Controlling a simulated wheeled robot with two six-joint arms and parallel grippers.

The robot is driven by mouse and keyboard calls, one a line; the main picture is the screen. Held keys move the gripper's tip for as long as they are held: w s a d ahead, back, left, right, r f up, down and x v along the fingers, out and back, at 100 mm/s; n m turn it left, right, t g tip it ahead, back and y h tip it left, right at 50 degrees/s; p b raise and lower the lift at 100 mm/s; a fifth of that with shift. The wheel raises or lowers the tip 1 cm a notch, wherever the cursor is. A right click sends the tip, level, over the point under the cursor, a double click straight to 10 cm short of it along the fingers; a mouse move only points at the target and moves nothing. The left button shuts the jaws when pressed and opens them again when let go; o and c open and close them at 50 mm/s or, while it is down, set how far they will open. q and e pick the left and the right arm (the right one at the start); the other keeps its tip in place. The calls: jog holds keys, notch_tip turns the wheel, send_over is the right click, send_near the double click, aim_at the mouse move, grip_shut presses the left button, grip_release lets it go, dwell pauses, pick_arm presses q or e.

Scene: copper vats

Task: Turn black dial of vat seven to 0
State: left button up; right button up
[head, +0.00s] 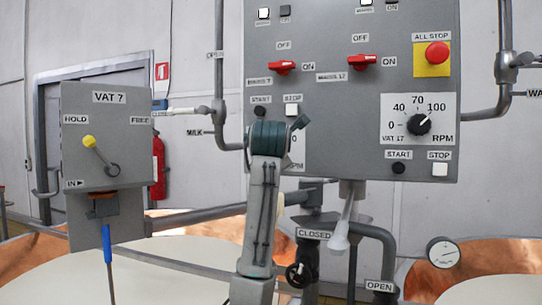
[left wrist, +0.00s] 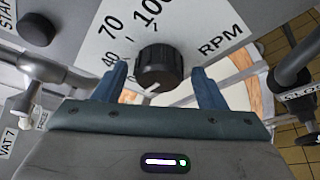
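A grey control panel (head: 330,100) fills the upper middle of the head view. My left gripper (head: 268,138) is up against its lower left part, and its wrist hides the dial there. In the left wrist view a black dial (left wrist: 158,66) stands between the two blue fingers of my left gripper (left wrist: 158,88). The fingers are open, with a gap on each side. The dial's white pointer points to the lower left, past the 40 mark. The scale's low end is partly hidden by a finger. The dial's vat label is hidden. My right gripper is not in view.
A second black dial (head: 418,124), labelled VAT 17, sits right on the panel, near a red stop button (head: 437,54). Red switches (head: 282,68) are above. A grey VAT 7 box (head: 108,150) stands left. Pipes, valves and a gauge (head: 443,252) lie below.

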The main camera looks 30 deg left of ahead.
pick_arm(q)
jog(key=shift+s+d, duration=0.1)
jog(key=shift+s, duration=0.05)
jog(key=b+v, duration=0.2)
jog(key=v, duration=0.8)
jog(key=shift+s+d, duration=0.15)
jog(key=shift+s, duration=0.1)
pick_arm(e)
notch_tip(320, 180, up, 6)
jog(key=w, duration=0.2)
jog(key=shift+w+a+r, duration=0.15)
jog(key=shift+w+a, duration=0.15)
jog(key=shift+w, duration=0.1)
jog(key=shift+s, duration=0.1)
